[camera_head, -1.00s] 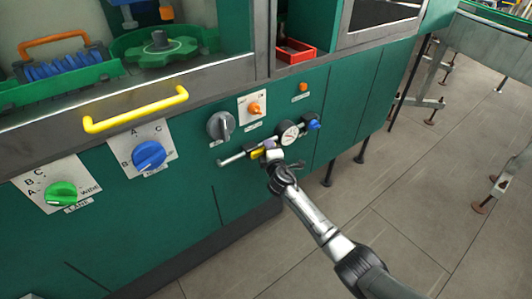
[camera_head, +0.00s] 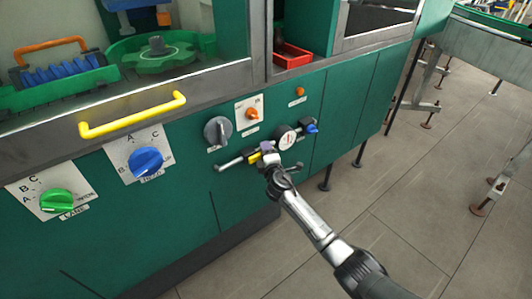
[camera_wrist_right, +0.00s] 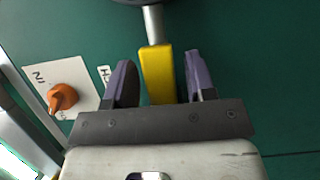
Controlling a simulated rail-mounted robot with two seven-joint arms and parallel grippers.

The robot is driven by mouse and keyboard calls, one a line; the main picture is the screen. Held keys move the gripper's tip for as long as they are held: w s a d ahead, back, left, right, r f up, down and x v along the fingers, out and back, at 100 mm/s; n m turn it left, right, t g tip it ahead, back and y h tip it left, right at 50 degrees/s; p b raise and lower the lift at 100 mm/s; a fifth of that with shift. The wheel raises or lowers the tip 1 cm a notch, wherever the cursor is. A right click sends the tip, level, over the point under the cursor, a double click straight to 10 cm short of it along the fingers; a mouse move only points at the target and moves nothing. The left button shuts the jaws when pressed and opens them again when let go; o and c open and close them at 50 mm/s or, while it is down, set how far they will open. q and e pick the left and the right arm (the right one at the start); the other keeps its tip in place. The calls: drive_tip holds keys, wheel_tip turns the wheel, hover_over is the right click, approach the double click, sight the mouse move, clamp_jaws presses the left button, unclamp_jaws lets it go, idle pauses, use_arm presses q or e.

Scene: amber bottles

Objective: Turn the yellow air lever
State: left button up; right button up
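The yellow air lever (camera_head: 254,157) sits on a horizontal metal pipe on the green machine front, below the pressure gauge (camera_head: 286,138). In the right wrist view the yellow lever (camera_wrist_right: 158,72) stands between the two purple-grey fingers of my right gripper (camera_wrist_right: 160,80). The fingers are apart, with a visible gap on each side of the lever, wider on the right. In the head view my right gripper (camera_head: 268,152) is at the lever and partly hides it. My left gripper is not in view.
An orange switch (camera_head: 253,113), a grey knob (camera_head: 217,130) and a blue knob (camera_head: 311,128) surround the lever closely. The orange switch also shows in the right wrist view (camera_wrist_right: 63,97). A yellow handle (camera_head: 132,115) sticks out further left. Open floor lies right of the machine.

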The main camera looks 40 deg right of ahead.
drive_tip(key=p+v, duration=0.5)
drive_tip(key=v, duration=0.9)
idle(0.4)
drive_tip(key=shift+w, duration=0.1)
